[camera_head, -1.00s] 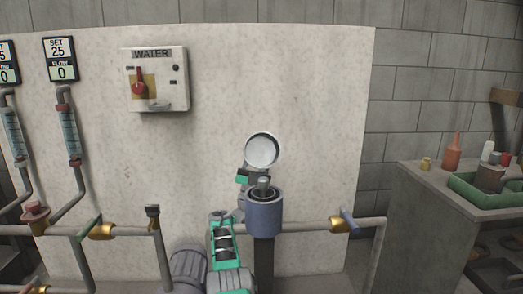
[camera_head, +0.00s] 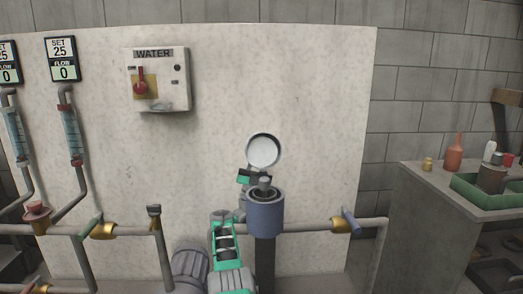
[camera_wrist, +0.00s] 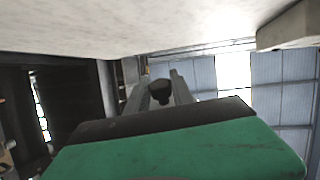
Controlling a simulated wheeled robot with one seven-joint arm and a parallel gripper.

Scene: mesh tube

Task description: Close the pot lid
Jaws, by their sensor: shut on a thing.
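The pot (camera_head: 266,216) is a blue-grey cylinder on a dark post in front of the pale panel. Its round lid (camera_head: 264,150) stands open and nearly upright above and behind the rim, with its pale disc face toward me. A grey stem shows in the pot's mouth. A green and dark part (camera_head: 246,178), which looks like part of my gripper, is just below and left of the lid, partly hidden. In the wrist view, my gripper's fingers (camera_wrist: 160,90) stand on either side of a dark knob-like piece (camera_wrist: 160,93). Whether this piece belongs to the lid is unclear.
Teal and grey parts of my arm (camera_head: 226,250) lie close to the pot's left side. A horizontal pipe with a brass valve (camera_head: 340,224) runs to the right. A WATER switch box (camera_head: 158,79) hangs on the panel (camera_head: 310,90). A bench (camera_head: 420,185) with a green tray stands at the right.

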